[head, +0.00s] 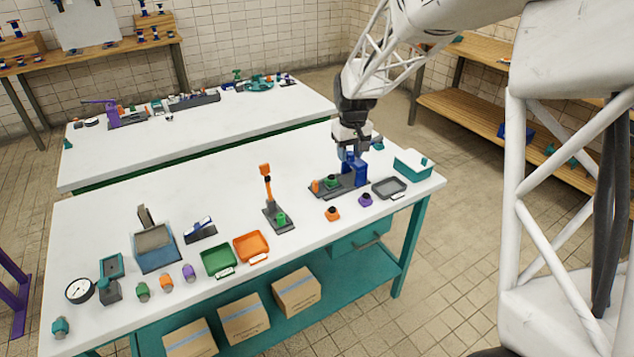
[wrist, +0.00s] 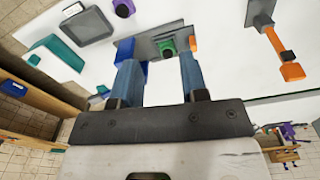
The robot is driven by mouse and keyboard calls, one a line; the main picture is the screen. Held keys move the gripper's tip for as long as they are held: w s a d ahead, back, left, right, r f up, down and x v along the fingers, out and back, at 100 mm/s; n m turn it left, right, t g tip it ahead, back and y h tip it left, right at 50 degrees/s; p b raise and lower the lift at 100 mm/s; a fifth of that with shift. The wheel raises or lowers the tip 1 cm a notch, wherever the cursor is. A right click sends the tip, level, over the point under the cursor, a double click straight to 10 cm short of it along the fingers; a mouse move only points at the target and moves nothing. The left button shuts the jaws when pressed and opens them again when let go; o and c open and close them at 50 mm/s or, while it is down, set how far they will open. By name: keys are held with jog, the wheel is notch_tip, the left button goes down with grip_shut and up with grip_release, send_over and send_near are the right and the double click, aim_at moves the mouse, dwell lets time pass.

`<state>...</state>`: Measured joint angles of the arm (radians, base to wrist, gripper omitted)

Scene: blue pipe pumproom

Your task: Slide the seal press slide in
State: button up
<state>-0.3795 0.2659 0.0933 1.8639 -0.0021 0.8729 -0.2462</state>
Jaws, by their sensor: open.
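The seal press appears to be the dark grey base plate (head: 353,191) near the right end of the front bench, with a blue block (head: 357,168), a green part (head: 331,181) and an orange piece (head: 315,186) on it. Which part is the slide is not clear. My gripper (head: 351,154) is right above the base, pointing down. In the wrist view, my gripper (wrist: 160,66) is open, its blue fingers apart. The green part (wrist: 167,46) shows between and beyond them. The blue block (wrist: 125,48) is partly hidden by one finger. I cannot tell whether the fingers touch anything.
A grey tray (head: 389,187) and a teal bin (head: 413,164) stand to the right. Orange (head: 332,213) and purple (head: 365,200) small parts lie in front. A lever press with an orange handle (head: 266,179) stands to the left. The bench behind the base is clear.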

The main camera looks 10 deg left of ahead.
jog(key=n, duration=0.2)
send_over(316, 181)
jog(key=shift+g, duration=0.3)
jog(key=f, duration=1)
jog(key=shift+a+f, duration=0.15)
jog(key=shift+a, duration=0.05)
jog(key=shift+f, duration=0.1)
jog(key=shift+f, duration=3.85)
jog(key=shift+c, duration=0.4)
grip_shut()
jog(key=shift+d, duration=0.1)
